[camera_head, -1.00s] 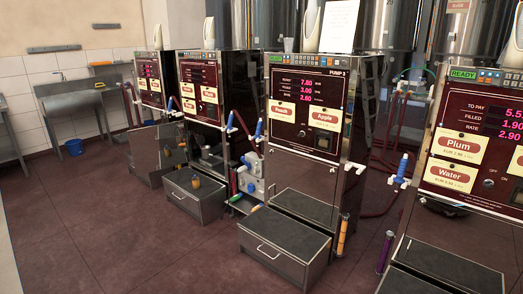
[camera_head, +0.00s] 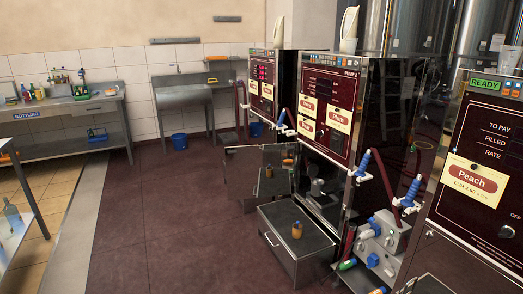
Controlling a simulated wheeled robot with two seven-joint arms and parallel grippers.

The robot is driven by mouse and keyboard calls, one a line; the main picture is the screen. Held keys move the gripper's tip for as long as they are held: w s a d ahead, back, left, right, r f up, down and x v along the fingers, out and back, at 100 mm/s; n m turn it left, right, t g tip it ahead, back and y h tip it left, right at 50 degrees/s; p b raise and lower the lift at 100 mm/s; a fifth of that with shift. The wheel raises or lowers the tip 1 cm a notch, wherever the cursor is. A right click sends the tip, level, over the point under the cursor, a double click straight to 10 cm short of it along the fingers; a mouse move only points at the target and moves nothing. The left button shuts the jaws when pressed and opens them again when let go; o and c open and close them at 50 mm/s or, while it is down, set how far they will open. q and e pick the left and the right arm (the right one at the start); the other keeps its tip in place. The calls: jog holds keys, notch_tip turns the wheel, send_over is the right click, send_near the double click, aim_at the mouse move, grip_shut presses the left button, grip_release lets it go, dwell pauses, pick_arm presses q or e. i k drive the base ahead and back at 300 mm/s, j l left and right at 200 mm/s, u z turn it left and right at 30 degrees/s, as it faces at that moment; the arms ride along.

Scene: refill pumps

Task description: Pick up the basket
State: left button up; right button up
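A small blue carrier, possibly the basket (camera_head: 97,136), sits on the lower shelf of the steel bottling table (camera_head: 60,109) at the far left. It is too small to make out its handle or contents clearly. Neither of my grippers is in view.
Pump cabinets stand on the right, with a drawer-like step (camera_head: 292,232) jutting out that holds an amber jar (camera_head: 297,230). Another table (camera_head: 22,190) edges in at left. The dark floor between is clear.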

aim_at(297, 229)
jog(key=i+u, duration=0.25)
jog(key=i, duration=1.6)
